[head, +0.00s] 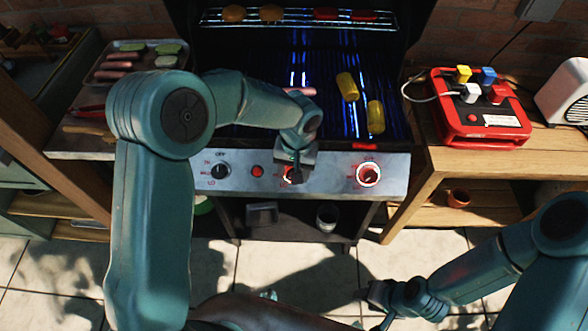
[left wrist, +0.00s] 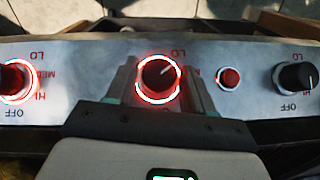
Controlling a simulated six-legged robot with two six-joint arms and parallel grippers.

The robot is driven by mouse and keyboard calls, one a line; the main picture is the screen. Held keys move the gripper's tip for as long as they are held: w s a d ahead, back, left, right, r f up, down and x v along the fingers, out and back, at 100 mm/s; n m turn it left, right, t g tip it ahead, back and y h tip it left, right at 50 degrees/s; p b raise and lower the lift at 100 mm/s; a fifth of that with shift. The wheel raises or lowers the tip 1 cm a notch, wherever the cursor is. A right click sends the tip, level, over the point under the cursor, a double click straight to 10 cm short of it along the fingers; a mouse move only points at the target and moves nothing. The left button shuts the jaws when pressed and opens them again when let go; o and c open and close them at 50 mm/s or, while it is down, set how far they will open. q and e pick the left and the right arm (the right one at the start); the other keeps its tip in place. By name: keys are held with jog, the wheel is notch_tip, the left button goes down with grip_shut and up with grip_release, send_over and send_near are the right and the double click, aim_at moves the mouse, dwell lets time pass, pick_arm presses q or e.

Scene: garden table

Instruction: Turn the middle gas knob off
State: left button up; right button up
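The middle gas knob (left wrist: 158,74) is dark, inside a ring glowing red and white, in the left wrist view. Its white pointer mark slants to the upper right, towards the LO label there. My left gripper (left wrist: 159,88) is open, with one finger on each side of the knob and the lit ring showing between them. In the head view my left gripper (head: 294,166) reaches down to the grill's front panel (head: 325,165) and covers most of the middle knob. My right gripper (head: 370,301) hangs low over the floor, away from the grill; its fingers are unclear.
The right knob (head: 368,174) has a lit red ring; the left knob (head: 220,170) is unlit. A red button (head: 257,170) sits between the left and middle knobs. Yellow food (head: 347,86) lies on the grate above blue-lit burners. A red box (head: 480,115) stands on the right-hand wooden table.

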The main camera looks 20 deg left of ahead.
pick_arm(q)
jog(key=c, duration=0.6)
jog(key=m+y+b, duration=0.1)
jog(key=m+y, duration=0.1)
jog(key=m+y+b, duration=0.1)
jog(key=shift+w+d+m+y+b, duration=0.15)
jog(key=shift+d+m+y+b, duration=0.15)
jog(key=shift+m+y, duration=0.1)
jog(key=m+y+b, duration=0.2)
jog(key=m, duration=0.1)
jog(key=m+t+y+b, duration=0.1)
jog(key=m+y, duration=0.1)
jog(key=shift+d+f, duration=0.2)
jog(key=shift+d, duration=0.05)
jog(key=m+t+y+b, duration=0.2)
jog(key=m, duration=0.1)
jog(key=shift+s+d+f, duration=0.1)
jog(key=shift+s, duration=0.1)
jog(key=m+t+b, duration=0.1)
jog(key=m+t+y+b, duration=0.1)
jog(key=m, duration=0.1)
jog(key=shift+s+f+m, duration=0.15)
jog(key=shift+m, duration=0.15)
jog(key=m+t+b, duration=0.2)
jog(key=m+t, duration=0.2)
jog(key=m, duration=0.1)
jog(key=shift+s+y+b, duration=0.15)
jog(key=shift+y+b, duration=0.2)
jog(key=shift+y, duration=0.05)
jog(key=shift+m+t, duration=0.4)
